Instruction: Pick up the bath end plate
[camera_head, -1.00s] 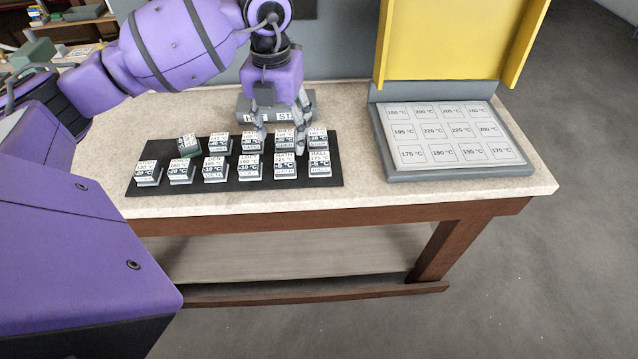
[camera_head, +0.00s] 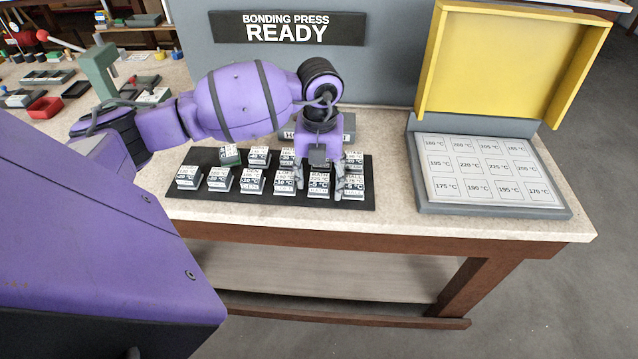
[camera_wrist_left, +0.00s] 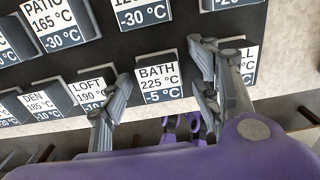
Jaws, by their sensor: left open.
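The bath end plate (camera_head: 319,184) is a small block with a white and dark label, in the front row of the black mat, second from the right. In the left wrist view the bath end plate (camera_wrist_left: 158,83) reads BATH 225 °C, -5 °C. My left gripper (camera_head: 320,188) is open and low over the front row. In the left wrist view my left gripper (camera_wrist_left: 160,66) has one finger on each side of the bath end plate, with gaps showing. Whether the fingertips touch the mat is unclear. My right gripper does not show.
Neighbouring plates stand close: the loft plate (camera_wrist_left: 92,88) on the left and another (camera_wrist_left: 248,65) on the right. The black mat (camera_head: 270,203) holds two rows. A grey press bed (camera_head: 490,209) with temperature squares and a raised yellow lid (camera_head: 505,60) stands right.

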